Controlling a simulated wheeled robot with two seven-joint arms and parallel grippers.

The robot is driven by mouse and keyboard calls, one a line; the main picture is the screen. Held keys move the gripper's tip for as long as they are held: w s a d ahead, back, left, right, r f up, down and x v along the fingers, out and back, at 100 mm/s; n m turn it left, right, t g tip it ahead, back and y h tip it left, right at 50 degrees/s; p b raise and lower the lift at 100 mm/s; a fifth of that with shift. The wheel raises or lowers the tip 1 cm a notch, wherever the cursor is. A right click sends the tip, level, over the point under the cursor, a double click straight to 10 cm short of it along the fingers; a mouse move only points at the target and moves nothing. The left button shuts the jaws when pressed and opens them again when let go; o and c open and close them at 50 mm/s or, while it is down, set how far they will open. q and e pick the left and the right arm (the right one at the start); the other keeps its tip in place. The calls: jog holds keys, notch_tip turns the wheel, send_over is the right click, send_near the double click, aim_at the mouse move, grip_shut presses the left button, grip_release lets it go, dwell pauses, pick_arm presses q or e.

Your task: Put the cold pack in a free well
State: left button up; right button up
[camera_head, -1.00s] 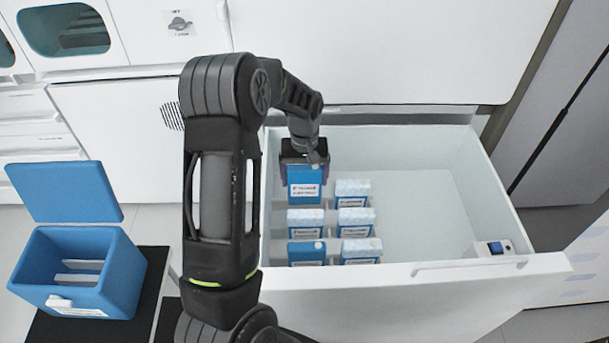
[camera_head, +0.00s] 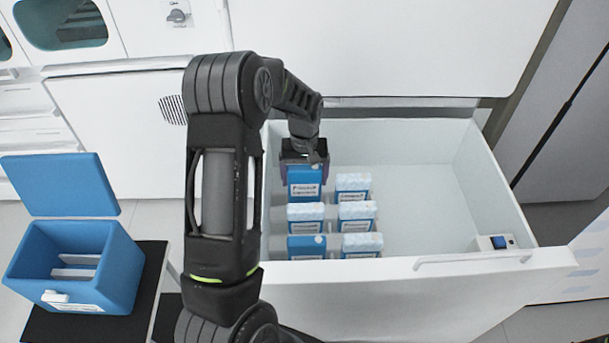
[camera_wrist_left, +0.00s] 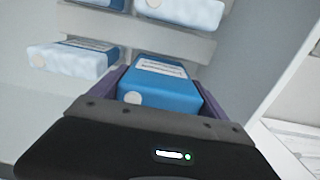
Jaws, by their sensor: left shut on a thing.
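My left gripper (camera_head: 305,160) reaches down into the open white drawer at its back left. It is shut on a blue cold pack (camera_head: 304,184) with a white label. The left wrist view shows this pack (camera_wrist_left: 160,88) between the purple fingers, with a pale round spot on its plain blue face. I cannot tell whether it still rests on the drawer floor. An open blue box (camera_head: 75,268) stands at the left, with white dividers (camera_head: 76,266) inside; its wells are only partly visible. My right gripper is not in view.
Other packs stand in the drawer (camera_head: 420,185): frost-topped ones (camera_head: 353,182) and a plain blue-topped one (camera_head: 306,246) in front. The drawer's right half is mostly clear, with a small blue-and-white device (camera_head: 497,243) at its front right. The box's lid (camera_head: 60,185) stands raised.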

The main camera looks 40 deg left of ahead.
aim_at(304, 167)
pick_arm(q)
jog(key=shift+f, duration=0.25)
jog(key=shift+f+b, duration=1)
jog(key=shift+f, duration=0.3)
jog(key=shift+f, duration=0.45)
jog(key=o, duration=1.4)
jog(key=shift+c, duration=0.2)
jog(key=shift+r+p, duration=0.3)
jog(key=shift+r, duration=3.6)
